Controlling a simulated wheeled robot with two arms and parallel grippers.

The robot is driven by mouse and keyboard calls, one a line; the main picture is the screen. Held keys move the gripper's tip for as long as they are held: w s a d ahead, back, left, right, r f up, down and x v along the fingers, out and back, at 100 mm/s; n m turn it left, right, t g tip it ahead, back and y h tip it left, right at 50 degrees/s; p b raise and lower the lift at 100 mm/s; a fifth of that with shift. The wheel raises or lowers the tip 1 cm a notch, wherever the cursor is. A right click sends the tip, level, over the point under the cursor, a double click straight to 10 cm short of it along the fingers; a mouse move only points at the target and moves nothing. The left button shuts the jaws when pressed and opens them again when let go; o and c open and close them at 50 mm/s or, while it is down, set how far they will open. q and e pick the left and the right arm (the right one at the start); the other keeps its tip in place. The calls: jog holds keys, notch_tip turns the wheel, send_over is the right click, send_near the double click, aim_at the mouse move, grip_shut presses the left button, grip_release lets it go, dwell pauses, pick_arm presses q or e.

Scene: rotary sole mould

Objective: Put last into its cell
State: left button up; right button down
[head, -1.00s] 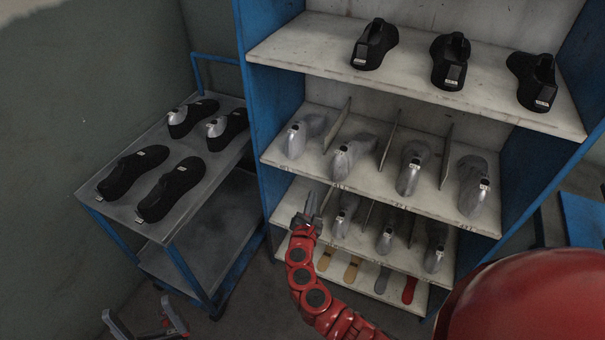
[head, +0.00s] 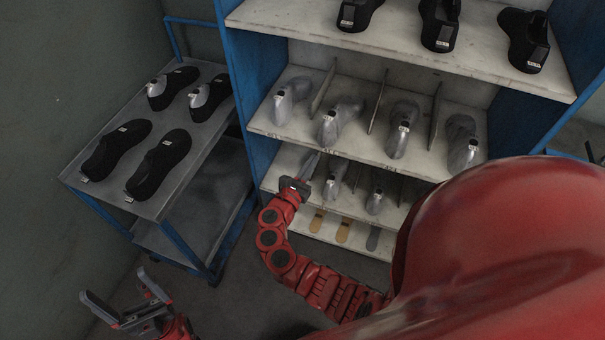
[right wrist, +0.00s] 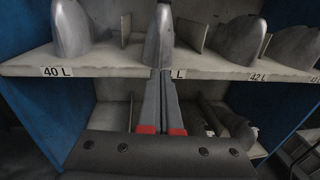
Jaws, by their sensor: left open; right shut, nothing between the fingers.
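Grey metal lasts (head: 402,130) stand one per cell on the divided middle shelf (head: 350,148). More grey lasts (head: 376,201) stand on the shelf below. My right gripper (head: 308,163) is shut and empty in front of the left part of the lower shelf. In the right wrist view its closed fingers (right wrist: 159,90) point up across the middle shelf's edge, between the "40 L" and "42 L" labels. A grey last (right wrist: 158,42) appears just beyond the fingertips; contact cannot be told. My left gripper (head: 125,300) is open and empty at the lower left, above the floor.
A grey cart (head: 105,193) with several black shoes (head: 160,163) stands left of the blue-sided rack (head: 257,95). Flat tan pieces (head: 343,231) lie on the bottom shelf. Thin dividers (head: 378,102) separate the cells.

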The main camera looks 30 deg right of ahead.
aim_at(324, 145)
jog(key=shift+x, duration=2.35)
jog(key=shift+w+d, duration=0.2)
jog(key=x, duration=0.3)
jog(key=shift+d, duration=0.2)
jog(key=shift+a+p, duration=0.1)
jog(key=shift+p, duration=0.25)
